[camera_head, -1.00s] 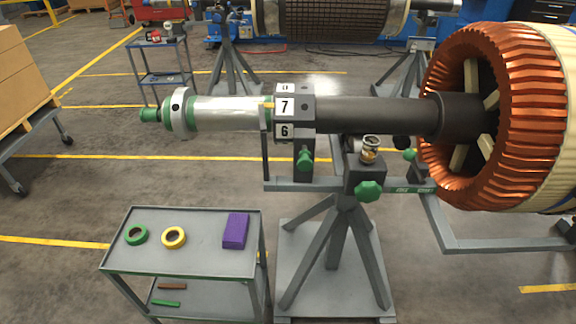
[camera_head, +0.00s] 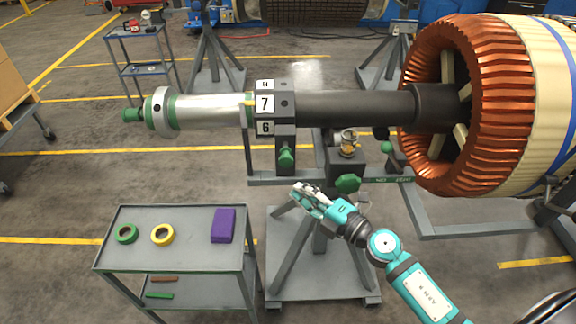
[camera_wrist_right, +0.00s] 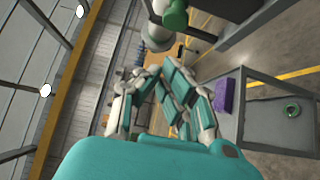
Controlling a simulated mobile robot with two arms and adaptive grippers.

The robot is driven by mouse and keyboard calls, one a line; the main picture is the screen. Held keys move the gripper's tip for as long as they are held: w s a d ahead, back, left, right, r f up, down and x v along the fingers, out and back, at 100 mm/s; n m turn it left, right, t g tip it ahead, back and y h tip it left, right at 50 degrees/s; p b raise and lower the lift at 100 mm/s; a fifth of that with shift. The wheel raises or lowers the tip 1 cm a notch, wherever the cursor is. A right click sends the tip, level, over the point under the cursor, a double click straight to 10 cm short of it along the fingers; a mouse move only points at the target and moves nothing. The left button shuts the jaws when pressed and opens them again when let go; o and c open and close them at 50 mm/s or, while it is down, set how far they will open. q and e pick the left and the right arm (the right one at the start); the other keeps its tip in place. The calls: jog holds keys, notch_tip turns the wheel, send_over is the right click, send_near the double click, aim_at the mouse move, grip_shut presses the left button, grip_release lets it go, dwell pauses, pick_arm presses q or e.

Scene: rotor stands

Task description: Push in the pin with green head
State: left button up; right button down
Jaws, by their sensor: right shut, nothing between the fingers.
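A pin with a green head (camera_head: 286,157) sticks out of the dark block under the numbered collar on the rotor shaft. My right gripper (camera_head: 300,191) is shut and empty, in front of and below this green head, apart from it. In the right wrist view the closed fingers (camera_wrist_right: 163,72) point toward the stand, and a green head (camera_wrist_right: 175,14) shows at the top, above the fingertips. Other green knobs sit on the stand: a large one (camera_head: 347,183) and a smaller one (camera_head: 386,147). My left gripper is not in view.
The numbered collar (camera_head: 265,104) and black shaft (camera_head: 350,108) lie above the gripper, with the copper-wound rotor (camera_head: 480,110) at right. A grey cart (camera_head: 190,262) at lower left carries a green ring (camera_head: 126,234), a yellow ring (camera_head: 162,235) and a purple block (camera_head: 223,225).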

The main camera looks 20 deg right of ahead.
aim_at(291, 160)
jog(key=w+a, duration=0.1)
jog(key=w, duration=0.6)
jog(key=shift+w, duration=0.35)
jog(key=w, duration=0.2)
jog(key=w+d, duration=0.1)
jog(key=shift+w+d, duration=0.1)
jog(key=shift+w, duration=0.3)
jog(key=shift+s+r, duration=0.1)
